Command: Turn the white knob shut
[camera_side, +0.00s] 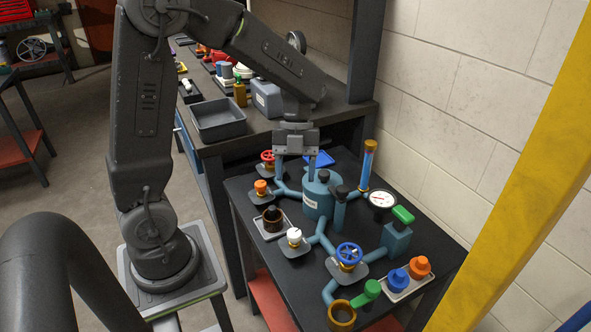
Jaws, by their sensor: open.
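The white knob (294,235) sits upright on a small valve with a grey plate at the front left of the dark table. A blue-grey pipe runs from it toward the blue-grey tank (317,200). My gripper (296,165) points down above the back of the table, behind and above the white knob and well apart from it. Its fingers are open, and nothing shows between them. The tops of the tank and pipes lie just below and in front of the fingers.
A red handwheel (268,156), an orange knob (260,186) and a brown cup (272,218) stand left of the tank. A blue handwheel (349,254), a gauge (382,200) and a green-handled valve (402,215) stand to the right. A tall yellow-topped cylinder (368,162) rises behind.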

